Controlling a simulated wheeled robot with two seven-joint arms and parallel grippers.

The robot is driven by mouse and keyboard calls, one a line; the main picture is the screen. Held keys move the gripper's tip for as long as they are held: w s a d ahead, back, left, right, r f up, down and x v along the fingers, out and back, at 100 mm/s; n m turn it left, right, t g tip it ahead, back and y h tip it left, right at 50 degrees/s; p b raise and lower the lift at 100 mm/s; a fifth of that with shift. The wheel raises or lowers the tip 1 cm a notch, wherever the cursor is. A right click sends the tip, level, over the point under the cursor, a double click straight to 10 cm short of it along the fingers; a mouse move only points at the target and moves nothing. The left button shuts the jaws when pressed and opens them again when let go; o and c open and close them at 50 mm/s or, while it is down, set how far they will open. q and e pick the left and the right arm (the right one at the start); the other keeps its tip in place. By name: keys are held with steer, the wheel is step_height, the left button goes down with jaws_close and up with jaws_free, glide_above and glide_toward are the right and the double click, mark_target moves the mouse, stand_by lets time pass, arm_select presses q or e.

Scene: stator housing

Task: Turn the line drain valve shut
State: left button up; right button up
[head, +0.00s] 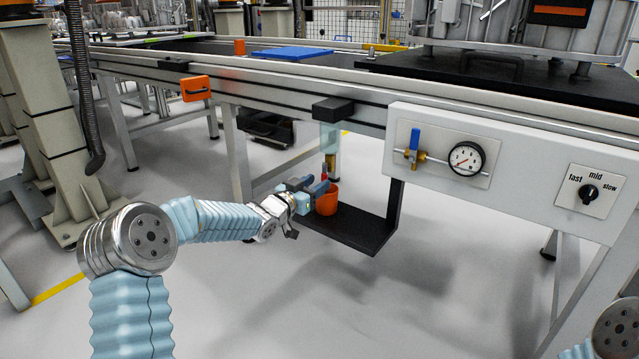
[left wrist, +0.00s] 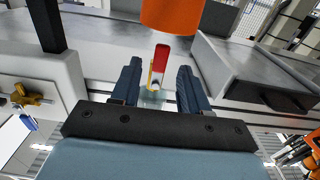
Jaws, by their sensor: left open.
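The drain valve's red lever (head: 324,173) hangs under a clear bowl (head: 329,136) and brass fitting, just above an orange cup (head: 327,205). The lever looks roughly upright, in line with the fitting. My left gripper (head: 312,187) is open beside the lever at the cup's rim. In the left wrist view the red lever (left wrist: 161,56) shows between the spread fingers of the left gripper (left wrist: 158,80), and the orange cup (left wrist: 172,12) is at the top edge. Contact with the lever cannot be told. My right gripper is out of view.
The cup stands on a black hanging shelf (head: 360,231). To the right, a white panel (head: 520,160) carries a blue-handled brass valve (head: 415,140), a gauge (head: 466,158) and a speed knob (head: 588,194). A table leg (head: 237,158) stands behind my left arm.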

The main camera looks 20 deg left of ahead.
arm_select(q)
steer(key=shift+x, duration=1.1)
steer(key=shift+c, duration=0.2)
jaws_close()
